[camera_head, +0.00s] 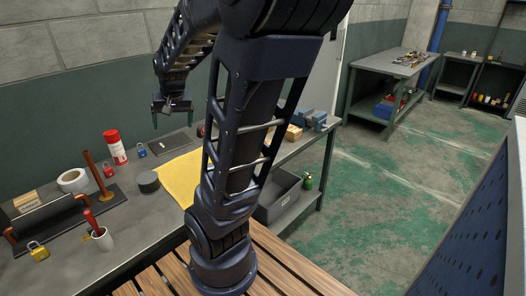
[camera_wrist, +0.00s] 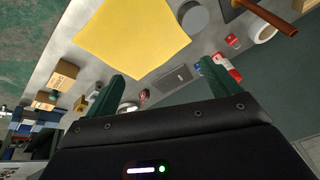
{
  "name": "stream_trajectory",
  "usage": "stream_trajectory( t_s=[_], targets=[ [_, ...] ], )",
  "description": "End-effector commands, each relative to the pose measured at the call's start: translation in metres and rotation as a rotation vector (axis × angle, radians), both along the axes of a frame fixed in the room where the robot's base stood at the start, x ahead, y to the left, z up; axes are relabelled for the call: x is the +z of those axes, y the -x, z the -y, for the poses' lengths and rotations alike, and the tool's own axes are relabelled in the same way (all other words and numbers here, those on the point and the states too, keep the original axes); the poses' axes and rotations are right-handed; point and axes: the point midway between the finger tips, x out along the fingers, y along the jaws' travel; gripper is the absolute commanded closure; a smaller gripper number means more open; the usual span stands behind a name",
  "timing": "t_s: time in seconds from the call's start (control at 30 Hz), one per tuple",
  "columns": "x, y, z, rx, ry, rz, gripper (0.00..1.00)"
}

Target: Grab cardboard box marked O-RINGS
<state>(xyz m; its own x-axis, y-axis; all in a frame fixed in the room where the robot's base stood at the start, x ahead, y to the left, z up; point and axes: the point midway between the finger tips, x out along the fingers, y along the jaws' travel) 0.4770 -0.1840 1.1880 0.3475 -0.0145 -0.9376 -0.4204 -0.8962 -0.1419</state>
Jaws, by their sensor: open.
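Cardboard boxes show in both views, but I cannot read O-RINGS on any of them. One box (camera_head: 293,132) sits on the workbench just right of my arm in the head view. In the wrist view a brown box (camera_wrist: 64,75) stands left of the yellow cloth, with a smaller box (camera_wrist: 44,100) beyond it. Another cardboard box (camera_head: 27,201) sits at the bench's left end. My gripper (camera_head: 172,124) is open and empty above the back of the bench, apart from all boxes. Its two green fingers (camera_wrist: 162,72) point over the bench in the wrist view.
A yellow cloth (camera_head: 178,178) lies mid-bench. A red spray can (camera_head: 115,147), tape roll (camera_head: 73,180), dark round tin (camera_head: 147,182) and padlocks stand left of it. A blue vise (camera_head: 315,120) is at the right end. A grey bin (camera_head: 283,196) sits below. Floor to the right is clear.

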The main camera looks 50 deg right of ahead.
Motion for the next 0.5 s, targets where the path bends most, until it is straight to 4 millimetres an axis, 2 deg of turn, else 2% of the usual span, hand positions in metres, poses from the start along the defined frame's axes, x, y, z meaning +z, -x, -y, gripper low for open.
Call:
stream_trajectory(
  t_s=[0.2,0.5],
  targets=[
    [-0.032,-0.030,0.062,-0.212,-0.033,-0.028,0.11],
    [-0.084,-0.047,0.155,-0.505,-0.037,-0.058,0.11]
  ],
)
